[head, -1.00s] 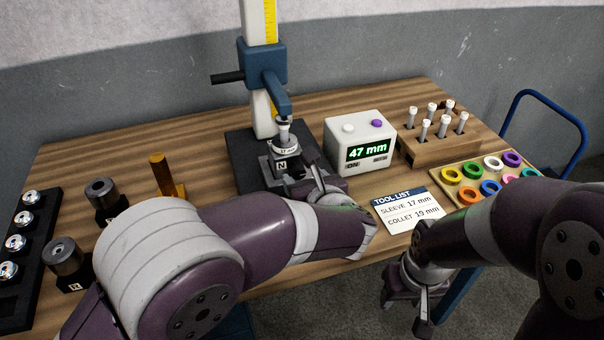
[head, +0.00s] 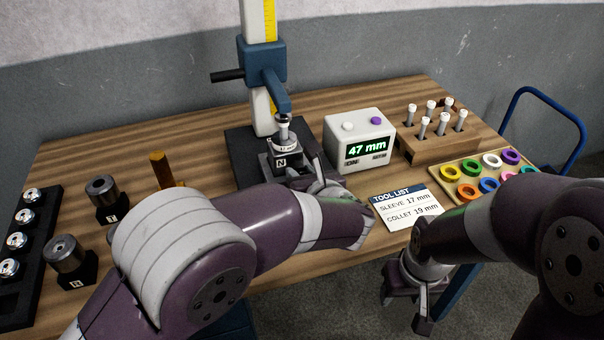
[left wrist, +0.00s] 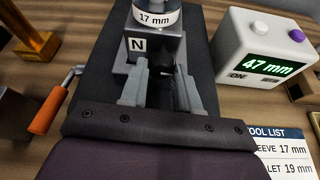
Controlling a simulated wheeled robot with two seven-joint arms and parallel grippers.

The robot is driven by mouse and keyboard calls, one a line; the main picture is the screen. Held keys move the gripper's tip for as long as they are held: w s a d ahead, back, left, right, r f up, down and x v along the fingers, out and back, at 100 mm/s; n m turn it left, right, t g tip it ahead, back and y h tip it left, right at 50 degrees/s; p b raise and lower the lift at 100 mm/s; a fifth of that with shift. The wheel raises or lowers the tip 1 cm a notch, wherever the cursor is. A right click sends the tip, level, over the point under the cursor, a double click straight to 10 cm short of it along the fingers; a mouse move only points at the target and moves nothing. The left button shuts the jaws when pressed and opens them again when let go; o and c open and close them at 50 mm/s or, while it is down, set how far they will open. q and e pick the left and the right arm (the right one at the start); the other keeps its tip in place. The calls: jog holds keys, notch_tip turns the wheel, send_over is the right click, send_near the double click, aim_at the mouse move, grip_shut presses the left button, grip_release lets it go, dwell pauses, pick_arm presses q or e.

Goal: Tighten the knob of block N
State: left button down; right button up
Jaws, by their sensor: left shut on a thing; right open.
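Block N (head: 281,161) stands on the dark base plate of the gauge stand, its N label facing me. In the left wrist view, block N (left wrist: 168,46) carries a white ring marked 17 mm (left wrist: 157,18). My left gripper (left wrist: 161,82) is at the near side of the block, shut on its dark knob (left wrist: 162,66), which the fingers partly cover. In the head view my left gripper (head: 305,180) is partly hidden by its own wrist. My right gripper (head: 407,305) is open and empty, hanging low off the table's front edge.
The gauge stand (head: 262,60) rises behind the block. A display box (head: 360,140) reads 47 mm, beside a tool list card (head: 405,207). A peg rack (head: 447,142) and ring tray (head: 448,196) stand right. Blocks (head: 103,195) stand left. An orange-handled lever (left wrist: 50,109) lies left of my gripper.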

pick_arm(q)
jog(key=m+y, duration=0.1)
jog(key=m, duration=0.1)
jog(key=m+y, duration=0.1)
jog(key=m, duration=0.1)
jog(key=shift+d+g+y+p, duration=0.2)
jog(key=shift+g+y+p, duration=0.1)
jog(key=shift+y, duration=0.1)
dwell(0.4)
jog(key=c, duration=0.8)
grip_release()
